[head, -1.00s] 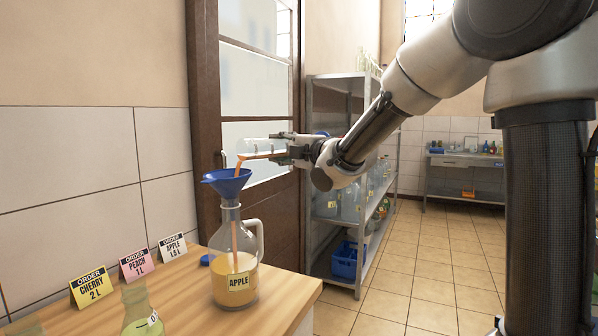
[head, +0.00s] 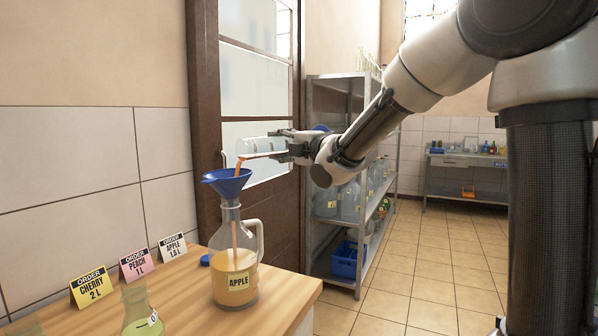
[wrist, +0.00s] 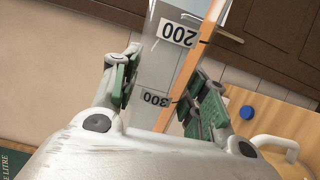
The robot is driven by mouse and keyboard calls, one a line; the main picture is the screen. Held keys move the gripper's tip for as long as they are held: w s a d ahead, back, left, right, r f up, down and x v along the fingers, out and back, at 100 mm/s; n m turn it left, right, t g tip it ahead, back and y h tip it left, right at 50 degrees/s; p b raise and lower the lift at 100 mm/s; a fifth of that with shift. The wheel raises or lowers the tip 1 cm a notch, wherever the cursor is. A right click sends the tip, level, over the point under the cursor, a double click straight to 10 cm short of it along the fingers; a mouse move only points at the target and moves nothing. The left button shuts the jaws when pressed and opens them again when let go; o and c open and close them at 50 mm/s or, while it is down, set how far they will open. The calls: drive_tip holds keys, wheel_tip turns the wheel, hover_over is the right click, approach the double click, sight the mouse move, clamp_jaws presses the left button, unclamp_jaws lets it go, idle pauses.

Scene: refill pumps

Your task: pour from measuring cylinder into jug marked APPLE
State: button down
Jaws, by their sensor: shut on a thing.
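My gripper (head: 283,146) is shut on the clear measuring cylinder (head: 256,144), holding it tipped nearly level with its mouth to the left. In the wrist view the cylinder (wrist: 167,62) lies between the finger pads (wrist: 160,95), with marks 200 and 300 and a strip of orange liquid along one side. An orange stream runs from its mouth into the blue funnel (head: 228,184). The funnel sits in the neck of the glass jug (head: 235,277) labelled APPLE. The stream falls inside the jug, which holds orange liquid to about label height or above.
Order cards for CHERRY (head: 90,286), PEACH (head: 137,264) and APPLE (head: 173,247) stand on the wooden counter (head: 185,300). A second vessel (head: 142,312) with green liquid stands at the front. A metal shelf (head: 343,76) with bottles is behind my arm.

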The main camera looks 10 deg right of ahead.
drive_tip(key=shift+r, duration=0.25)
drive_tip(key=shift+a, duration=0.1)
drive_tip(key=shift+s+a+r+n, duration=0.15)
drive_tip(key=shift+r+n, duration=0.35)
drive_tip(key=shift+n, duration=0.05)
drive_tip(key=shift+s+a+r+n, duration=0.1)
drive_tip(key=shift+r+n, duration=0.35)
drive_tip(key=shift+n, duration=0.1)
drive_tip(key=shift+s+a+r+n, duration=0.1)
drive_tip(key=shift+a+r+n, duration=0.1)
drive_tip(key=shift+r+n, duration=0.2)
drive_tip(key=shift+r, duration=0.1)
